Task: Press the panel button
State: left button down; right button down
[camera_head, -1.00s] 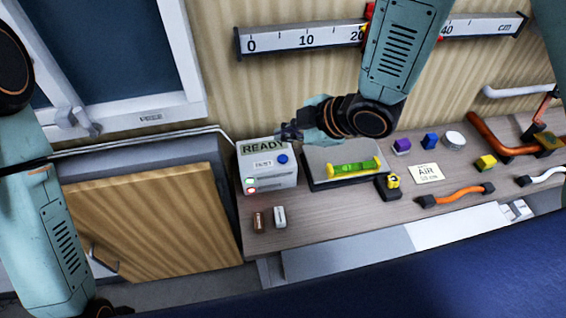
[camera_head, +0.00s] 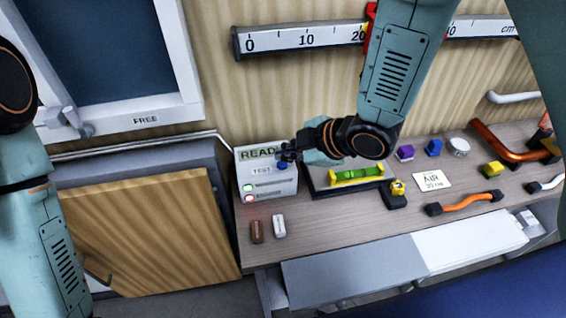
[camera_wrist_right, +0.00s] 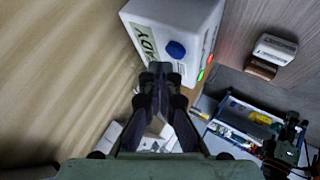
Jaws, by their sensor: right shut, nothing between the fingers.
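The white panel box (camera_head: 266,200) stands at the left end of the bench. Its sign begins "READ" in the head view, and a TEST label (camera_head: 262,170) sits below. The blue button (camera_head: 283,168) is on its front, partly covered by my right gripper (camera_head: 282,152). The button (camera_wrist_right: 176,49) is clear in the right wrist view. There the closed fingertips (camera_wrist_right: 160,68) of my right gripper are just below and left of it; I cannot tell whether they touch the box. The right gripper is shut and empty. My left arm shows at the left edge, but its gripper is out of view.
A spirit level (camera_head: 357,175) lies on a grey plate right of the box. A brown block (camera_head: 256,232) and a white block (camera_head: 279,227) lie in front of it. A wooden cabinet door (camera_head: 150,230) is at left, below a window marked FREE.

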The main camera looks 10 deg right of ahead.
jog(key=shift+w+a, duration=0.15)
jog(key=shift+w, duration=0.05)
jog(key=shift+s, duration=0.2)
jog(key=shift+w, duration=0.1)
dwell(0.3)
jog(key=shift+w+f, duration=0.1)
jog(key=shift+f, duration=0.25)
jog(key=shift+f+b, duration=0.15)
jog(key=shift+b, duration=0.15)
